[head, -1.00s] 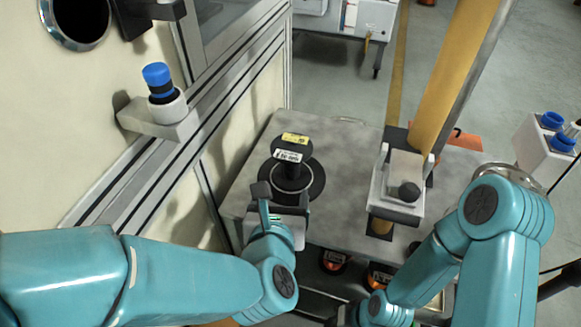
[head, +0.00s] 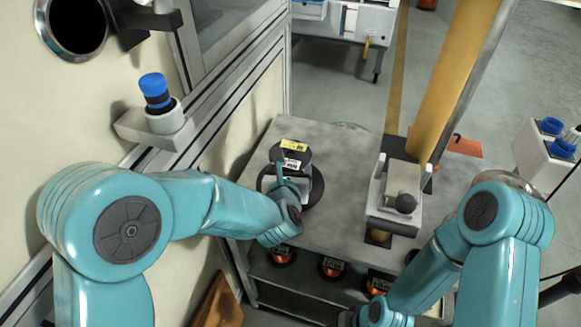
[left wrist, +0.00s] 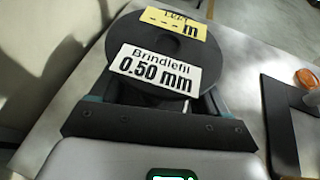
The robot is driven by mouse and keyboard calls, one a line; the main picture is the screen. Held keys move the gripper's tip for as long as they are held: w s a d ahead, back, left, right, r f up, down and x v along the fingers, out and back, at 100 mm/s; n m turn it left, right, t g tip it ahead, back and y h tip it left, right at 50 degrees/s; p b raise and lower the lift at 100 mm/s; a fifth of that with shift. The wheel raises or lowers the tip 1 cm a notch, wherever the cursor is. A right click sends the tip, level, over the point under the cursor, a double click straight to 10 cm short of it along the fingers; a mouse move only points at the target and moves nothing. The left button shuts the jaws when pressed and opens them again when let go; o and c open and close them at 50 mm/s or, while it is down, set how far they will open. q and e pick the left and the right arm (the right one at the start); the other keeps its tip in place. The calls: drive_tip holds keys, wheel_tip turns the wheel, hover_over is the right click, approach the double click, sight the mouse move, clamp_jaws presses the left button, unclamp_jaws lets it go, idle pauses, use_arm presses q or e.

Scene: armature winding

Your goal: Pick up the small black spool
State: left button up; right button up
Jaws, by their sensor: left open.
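The small black spool (head: 290,152) stands upright on the grey table, with a yellow and a white label on its top flange. In the left wrist view the spool (left wrist: 185,30) shows close up; its white label reads "Brindlefil 0.50 mm". My left gripper (head: 284,176) is at the near side of the spool. In the left wrist view the open jaws of my left gripper (left wrist: 160,90) lie on either side of the spool's core, under the top flange, which hides the fingertips. My right arm is at the lower right; its jaws are not visible.
The grey table (head: 335,150) also holds a clamp-like fixture (head: 398,195) with a dark knob, right of the spool, beside a yellow post (head: 455,80). Several dark and orange spools (head: 331,267) sit on the shelf below. A machine wall (head: 150,60) bounds the left.

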use_arm(q)
drive_tip(key=shift+w+f, duration=0.1)
drive_tip(key=shift+w, duration=0.1)
drive_tip(key=c, duration=1.2)
